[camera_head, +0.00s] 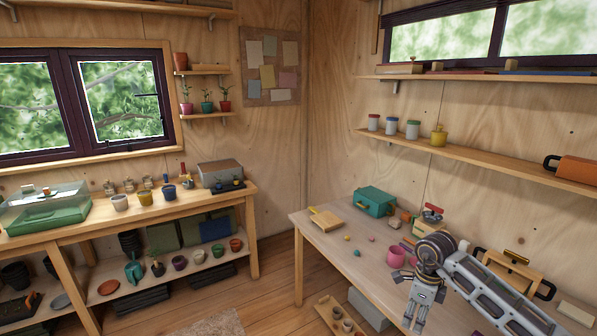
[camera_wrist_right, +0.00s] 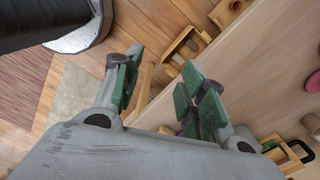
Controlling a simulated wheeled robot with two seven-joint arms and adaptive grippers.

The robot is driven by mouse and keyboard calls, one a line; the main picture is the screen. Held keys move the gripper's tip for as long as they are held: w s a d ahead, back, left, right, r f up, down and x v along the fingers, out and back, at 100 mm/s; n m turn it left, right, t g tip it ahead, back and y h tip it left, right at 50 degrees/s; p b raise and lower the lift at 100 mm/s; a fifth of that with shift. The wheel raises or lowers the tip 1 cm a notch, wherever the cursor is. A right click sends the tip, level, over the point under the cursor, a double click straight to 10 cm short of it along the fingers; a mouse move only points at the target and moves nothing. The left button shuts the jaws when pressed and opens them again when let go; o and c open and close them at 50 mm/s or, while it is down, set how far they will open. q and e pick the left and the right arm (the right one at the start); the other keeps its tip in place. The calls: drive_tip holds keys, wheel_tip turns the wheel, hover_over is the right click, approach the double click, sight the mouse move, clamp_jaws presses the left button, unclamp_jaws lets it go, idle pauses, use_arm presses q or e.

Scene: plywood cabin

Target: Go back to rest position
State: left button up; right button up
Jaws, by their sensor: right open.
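My right arm comes in from the lower right in the head view, over the right-hand table (camera_head: 325,240). Its gripper (camera_head: 415,318) points down near the table's front edge. In the right wrist view the gripper (camera_wrist_right: 160,85) has its green-padded fingers spread apart, with nothing between them. Below the fingers are the table edge, the plank floor and a wooden tray (camera_wrist_right: 186,45). My left gripper is in neither view.
The table holds a teal case (camera_head: 375,201), a wooden board (camera_head: 326,219), small balls, a pink mug (camera_head: 396,257) and a wooden crate (camera_head: 512,268) partly behind my arm. A workbench (camera_head: 100,222) with pots stands at left. Open floor (camera_head: 275,270) lies between them.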

drive_tip(key=w+a+f+m+t+y, duration=0.3)
drive_tip(key=a+f+m+y, duration=0.8)
drive_tip(key=a+f, duration=0.4)
drive_tip(key=s+d+f+m+t+h, duration=0.1)
drive_tip(key=d+f+m+t+h, duration=0.2)
drive_tip(key=f+m, duration=0.55)
drive_tip(key=s+d+f+m+t, duration=0.1)
drive_tip(key=d+f+m+t, duration=0.3)
drive_tip(key=f+m, duration=0.45)
drive_tip(key=s+d+f+m+g+h, duration=0.1)
drive_tip(key=s+d+f+m+h, duration=0.15)
drive_tip(key=s+f, duration=0.45)
drive_tip(key=s+d+f+m+h, duration=0.1)
drive_tip(key=s+f+m+h, duration=0.1)
drive_tip(key=s+f+m, duration=0.35)
drive_tip(key=s+d+f+m+g+h, duration=0.1)
drive_tip(key=s+f+m+h, duration=0.1)
drive_tip(key=s+f, duration=0.55)
drive_tip(key=s+a+f+m+g+h, duration=0.1)
drive_tip(key=s+f+m+g, duration=0.2)
drive_tip(key=s, duration=1.1)
drive_tip(key=s+a+f+m+g, duration=0.1)
drive_tip(key=s+f+m+g, duration=0.2)
drive_tip(key=s+f, duration=0.4)
drive_tip(key=s+g, duration=0.1)
drive_tip(key=s, duration=0.6)
drive_tip(key=shift+s+h, duration=0.3)
drive_tip(key=shift+h, duration=0.05)
